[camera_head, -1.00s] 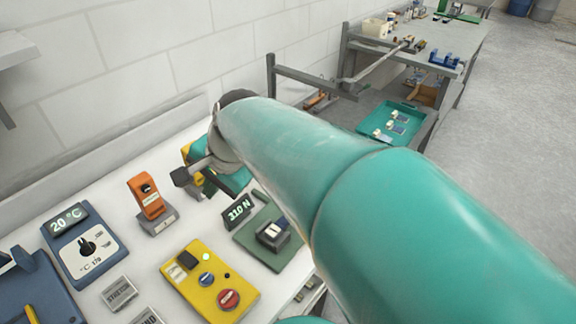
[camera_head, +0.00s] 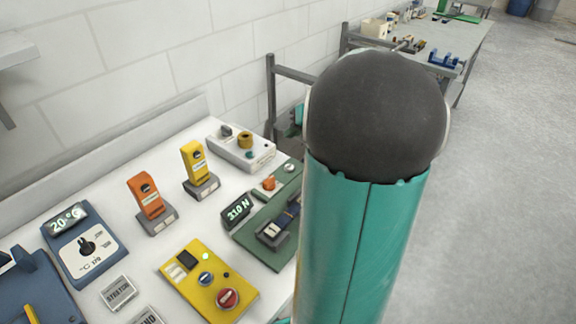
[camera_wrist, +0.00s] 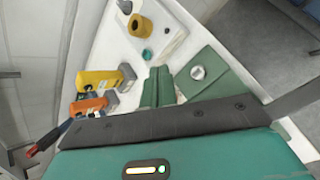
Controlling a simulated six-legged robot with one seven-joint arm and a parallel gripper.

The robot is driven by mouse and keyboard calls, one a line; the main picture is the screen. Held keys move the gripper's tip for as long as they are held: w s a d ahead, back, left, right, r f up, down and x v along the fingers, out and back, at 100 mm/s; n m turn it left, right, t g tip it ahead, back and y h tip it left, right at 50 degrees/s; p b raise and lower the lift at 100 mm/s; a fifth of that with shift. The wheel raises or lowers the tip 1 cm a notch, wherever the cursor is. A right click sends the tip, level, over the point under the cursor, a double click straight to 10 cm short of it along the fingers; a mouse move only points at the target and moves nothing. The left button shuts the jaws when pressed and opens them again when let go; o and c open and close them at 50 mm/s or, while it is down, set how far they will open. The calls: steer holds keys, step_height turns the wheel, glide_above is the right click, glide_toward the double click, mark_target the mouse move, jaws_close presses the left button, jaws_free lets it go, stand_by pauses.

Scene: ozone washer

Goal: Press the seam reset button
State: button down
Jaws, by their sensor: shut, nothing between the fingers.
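No label reading seam reset is legible. A yellow control box (camera_head: 212,282) on the white bench has a blue button (camera_head: 206,279) and a red button (camera_head: 228,298). A white box (camera_head: 241,149) at the back carries a yellow knob (camera_head: 245,139) and a small teal button (camera_head: 249,155); the teal button also shows in the wrist view (camera_wrist: 147,54). My gripper (camera_wrist: 158,69) is shut and empty, pointing toward the bench near the white box. In the head view my arm hides it.
Orange (camera_head: 148,197) and yellow (camera_head: 194,160) upright units stand on the bench, beside a blue temperature unit (camera_head: 84,243) and a 310 N display (camera_head: 238,211). A wall runs behind. Open floor (camera_head: 520,170) lies to the right.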

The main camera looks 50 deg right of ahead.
mark_target(293, 168)
steer(key=shift+f, duration=0.1)
steer(key=shift+f, duration=4.3)
steer(key=shift+f, duration=0.15)
steer(key=shift+f, duration=0.25)
steer(key=shift+f, duration=0.5)
steer(key=shift+r, duration=0.9)
steer(key=shift+r, duration=0.15)
